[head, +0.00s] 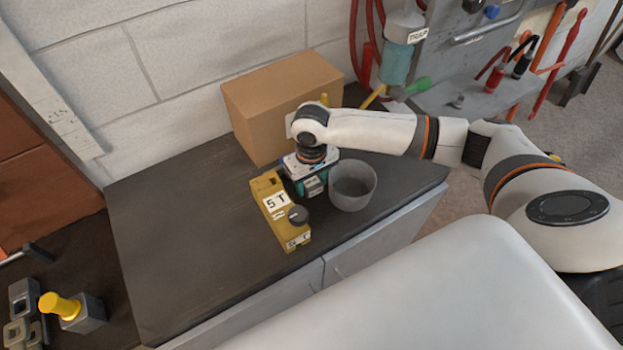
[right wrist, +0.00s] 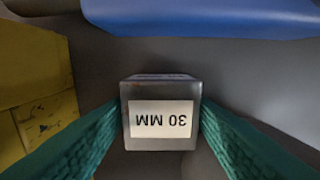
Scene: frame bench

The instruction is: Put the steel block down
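The steel block (right wrist: 161,142) is a small grey block with a white "30 MM" label, upside down in the right wrist view. The teal fingers of my right gripper (right wrist: 161,120) press against its left and right sides. In the head view my right gripper (head: 308,183) points down over the dark bench top (head: 190,240), between a yellow "5 T" jack and a grey bowl. The block (head: 314,187) shows there only as a small grey patch at the fingers. I cannot tell whether its underside touches the bench. My left gripper is not in view.
The yellow jack (head: 273,206) stands close left of the gripper, the grey bowl (head: 353,187) close right. A cardboard box (head: 270,95) stands behind. The bench is clear on the left. A grey block with a yellow knob (head: 60,306) is at lower left.

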